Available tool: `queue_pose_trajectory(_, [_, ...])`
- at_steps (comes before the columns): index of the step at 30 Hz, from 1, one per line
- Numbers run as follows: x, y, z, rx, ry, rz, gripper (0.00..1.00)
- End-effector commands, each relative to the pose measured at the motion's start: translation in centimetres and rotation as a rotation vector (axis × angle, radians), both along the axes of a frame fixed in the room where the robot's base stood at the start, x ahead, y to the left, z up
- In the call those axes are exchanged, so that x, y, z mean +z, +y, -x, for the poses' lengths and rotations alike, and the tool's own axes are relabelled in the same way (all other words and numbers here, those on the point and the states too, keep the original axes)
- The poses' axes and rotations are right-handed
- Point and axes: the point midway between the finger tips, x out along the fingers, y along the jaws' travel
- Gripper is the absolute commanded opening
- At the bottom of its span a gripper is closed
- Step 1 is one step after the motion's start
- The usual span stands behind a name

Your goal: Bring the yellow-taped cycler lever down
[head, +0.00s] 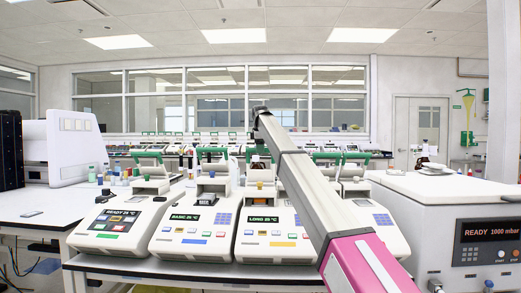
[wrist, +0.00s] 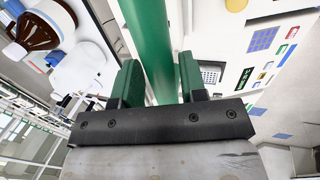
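The yellow-taped cycler (head: 272,230) is the white unit reading "LONG 25 °C", with a yellow strip (head: 283,244) on its front. Its green lever (head: 257,149) stands raised at the back, partly hidden by my arm. In the wrist view a thick green bar (wrist: 153,35) runs from the top edge down between the two green-padded fingers of my gripper (wrist: 161,82). The fingers are apart, one on each side of the bar. I cannot tell whether either pad touches it. In the head view the gripper is not clearly visible.
Similar cyclers stand to the left, "BASIC" (head: 195,228) with a blue strip and "READY" (head: 118,228) with a green one. Another cycler (head: 365,220) is partly behind my arm. A large white device (head: 440,200) stands at right. A brown-and-white bottle (wrist: 40,25) shows in the wrist view.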

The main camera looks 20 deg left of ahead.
Motion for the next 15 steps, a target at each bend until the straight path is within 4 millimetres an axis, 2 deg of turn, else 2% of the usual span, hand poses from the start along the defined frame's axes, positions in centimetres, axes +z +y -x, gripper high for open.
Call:
queue_pose_trajectory(1, [0.0, 0.0, 0.0, 0.0, 0.0, 0.0, 0.22])
queue_pose_trajectory(3, [0.0, 0.0, 0.0, 0.0, 0.0, 0.0, 0.0])
queue_pose_trajectory(10, [0.0, -0.1, 0.3, 0.0, -0.01, -0.002, 0.0])
queue_pose_trajectory(15, [-0.3, -0.4, 1.4, 0.001, -0.057, -0.014, 0.0])
